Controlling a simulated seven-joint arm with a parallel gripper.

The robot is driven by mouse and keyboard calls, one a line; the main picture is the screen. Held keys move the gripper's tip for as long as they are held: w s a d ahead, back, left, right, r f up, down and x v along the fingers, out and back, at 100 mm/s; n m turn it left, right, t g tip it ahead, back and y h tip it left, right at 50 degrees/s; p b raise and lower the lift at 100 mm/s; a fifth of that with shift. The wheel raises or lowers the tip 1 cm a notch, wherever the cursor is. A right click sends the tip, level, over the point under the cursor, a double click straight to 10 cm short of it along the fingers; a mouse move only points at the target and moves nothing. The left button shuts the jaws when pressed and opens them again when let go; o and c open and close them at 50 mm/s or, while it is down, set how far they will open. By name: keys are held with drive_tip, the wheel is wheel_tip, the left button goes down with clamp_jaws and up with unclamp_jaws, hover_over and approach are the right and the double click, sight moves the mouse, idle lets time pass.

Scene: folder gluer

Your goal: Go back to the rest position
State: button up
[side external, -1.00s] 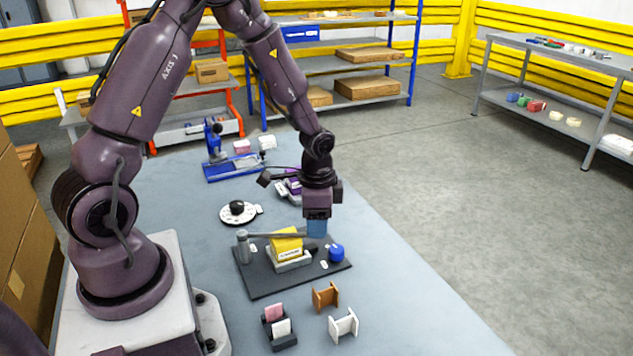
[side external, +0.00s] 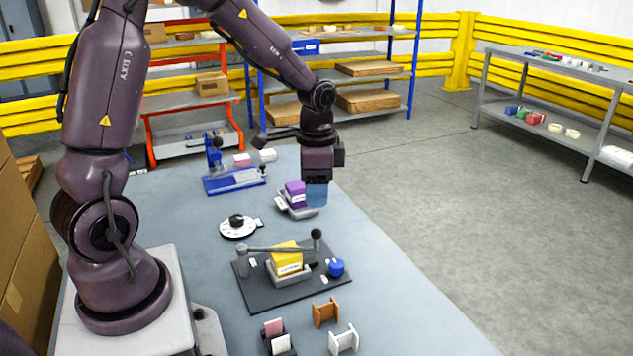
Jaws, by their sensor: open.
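My gripper (side external: 316,192) hangs above the blue-grey table, towards its far right edge, with blue fingers pointing down. It is open, and I see nothing between the fingers. Just left of the fingers in the picture, a purple block (side external: 295,193) sits in a light grey holder (side external: 300,211). Nearer the camera, a black plate (side external: 260,294) carries a grey holder with a yellow box (side external: 286,259), a grey bar (side external: 280,248) on a post, and a blue knob (side external: 336,267). My gripper is clear of this plate.
A white dial with a black knob (side external: 237,221) and a blue press (side external: 214,158) stand on the table. A brown spool-like piece (side external: 325,313), a white one (side external: 343,341) and a small black rack (side external: 278,341) are at the front. Shelves and yellow barriers stand behind.

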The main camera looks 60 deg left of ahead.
drive_tip(key=shift+r, duration=0.45)
drive_tip(key=s+d+r+n+t, duration=0.4)
drive_tip(key=s+d+r, duration=0.5)
drive_tip(key=s+r, duration=0.4)
drive_tip(key=shift+s+r+n+t, duration=0.4)
drive_tip(key=shift+r+t, duration=0.2)
drive_tip(key=shift+t, duration=0.2)
